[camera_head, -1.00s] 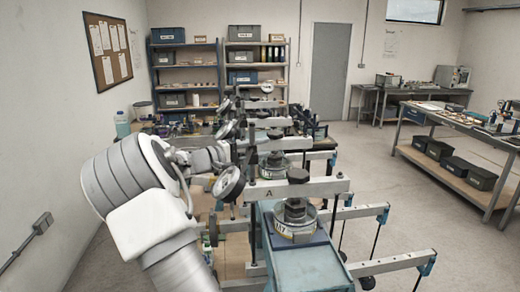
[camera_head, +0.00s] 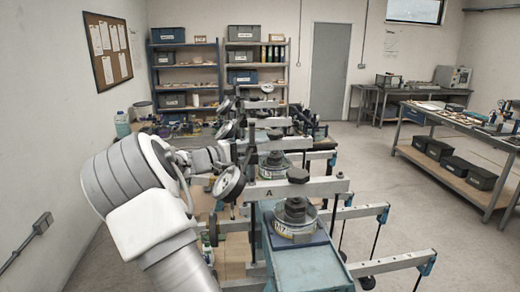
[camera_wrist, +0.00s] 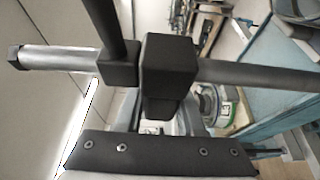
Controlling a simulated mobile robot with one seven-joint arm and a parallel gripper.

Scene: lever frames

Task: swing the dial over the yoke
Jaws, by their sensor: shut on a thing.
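The dial (camera_head: 229,183) is a round pale-faced gauge with a dark rim, left of the nearest lever frame. It stands tilted near the left end of the grey bar marked A (camera_head: 268,192). My gripper (camera_wrist: 166,65) is shut on a dark rod (camera_wrist: 260,76) in the wrist view; the dial face is not clearly visible there. In the head view my white arm comes from the left, and its fingertips cannot be made out behind the dial. I cannot tell which part of the frame is the yoke.
A labelled tin (camera_head: 296,222) under a black knob sits on the blue base (camera_head: 310,262). Long grey arms (camera_head: 392,262) stick out to the right. Similar frames with dials stand close behind. The floor (camera_head: 365,170) at right is clear.

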